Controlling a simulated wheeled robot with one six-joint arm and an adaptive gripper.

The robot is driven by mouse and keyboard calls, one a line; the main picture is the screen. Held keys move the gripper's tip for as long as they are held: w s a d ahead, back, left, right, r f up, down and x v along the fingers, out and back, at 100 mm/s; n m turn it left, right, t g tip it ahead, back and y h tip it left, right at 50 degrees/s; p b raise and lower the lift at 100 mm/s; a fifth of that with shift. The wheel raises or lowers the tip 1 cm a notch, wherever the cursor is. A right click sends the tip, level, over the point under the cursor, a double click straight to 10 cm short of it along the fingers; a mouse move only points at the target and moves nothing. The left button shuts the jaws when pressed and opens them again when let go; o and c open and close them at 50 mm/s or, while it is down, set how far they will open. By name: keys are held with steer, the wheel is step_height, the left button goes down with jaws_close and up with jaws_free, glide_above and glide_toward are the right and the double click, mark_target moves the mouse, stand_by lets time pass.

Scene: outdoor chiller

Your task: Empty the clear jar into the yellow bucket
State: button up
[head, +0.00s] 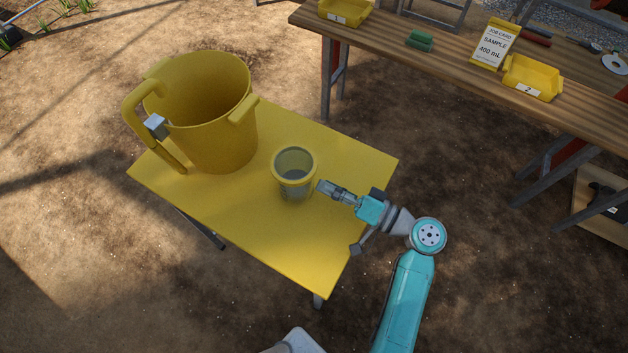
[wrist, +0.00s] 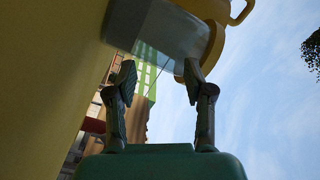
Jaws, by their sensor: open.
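The clear jar (head: 295,187) with a yellow rim stands upright on the yellow table; its inside looks greyish, and I cannot tell how full it is. The yellow bucket (head: 228,142), with a big side handle, stands upright on the same table, left of and behind the jar. My gripper (head: 322,187) is just right of the jar, low and pointing at its side. In the wrist view, turned sideways, my gripper's two fingers (wrist: 159,75) are apart, with the jar (wrist: 170,32) just beyond their tips. I cannot tell whether they touch it.
The yellow table (head: 335,160) has bare room in front of and behind the jar. A wooden bench (head: 390,38) at the back right holds yellow bins (head: 533,78), a job card reading SAMPLE 400 mL (head: 494,46) and a green item (head: 419,41). Bare ground surrounds the table.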

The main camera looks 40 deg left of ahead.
steer(key=shift+v, duration=3.2)
steer(key=shift+x, duration=4.65)
steer(key=o, duration=0.9)
steer(key=shift+d, duration=0.1)
steer(key=shift+v, duration=4.45)
steer(key=shift+w, duration=0.15)
